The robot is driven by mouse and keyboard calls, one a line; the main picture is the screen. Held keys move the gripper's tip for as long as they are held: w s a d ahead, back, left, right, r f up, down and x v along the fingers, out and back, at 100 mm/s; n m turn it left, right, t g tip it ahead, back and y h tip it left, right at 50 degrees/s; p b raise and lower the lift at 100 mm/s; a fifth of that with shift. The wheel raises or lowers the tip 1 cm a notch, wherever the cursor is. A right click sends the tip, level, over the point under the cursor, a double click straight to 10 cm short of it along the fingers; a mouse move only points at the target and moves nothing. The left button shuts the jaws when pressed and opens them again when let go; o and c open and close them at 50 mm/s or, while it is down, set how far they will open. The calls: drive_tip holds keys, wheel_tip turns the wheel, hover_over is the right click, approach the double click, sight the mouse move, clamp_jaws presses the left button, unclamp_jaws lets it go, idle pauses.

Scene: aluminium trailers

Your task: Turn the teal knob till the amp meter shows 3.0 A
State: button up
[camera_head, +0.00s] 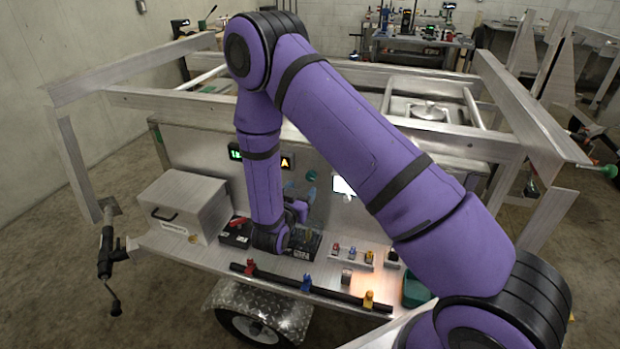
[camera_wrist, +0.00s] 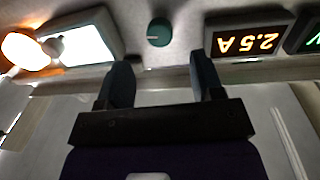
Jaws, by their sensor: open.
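The teal knob (camera_wrist: 159,32) sits on a grey panel, at the top middle of the wrist view; it also shows small in the head view (camera_head: 311,175). The amp meter (camera_wrist: 249,42) is right of the knob in the wrist view, upside down, with yellow digits that appear to read 2.5 A. In the head view my arm hides most of the meter (camera_head: 287,162). My gripper (camera_wrist: 160,72) is open and empty. Its two dark fingers point toward the panel, one on each side of the knob's line, and the knob is apart from them.
A lit white screen (camera_wrist: 75,45) and a glowing lamp (camera_wrist: 22,48) are left of the knob in the wrist view. A green display (camera_head: 235,152) is left of the meter in the head view. A grey box (camera_head: 185,205) and several small clamps stand on the ledge.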

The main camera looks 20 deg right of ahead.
sight(310, 178)
drive_tip(key=x, duration=0.7)
drive_tip(key=shift+w+d, duration=0.1)
drive_tip(key=c, duration=0.9)
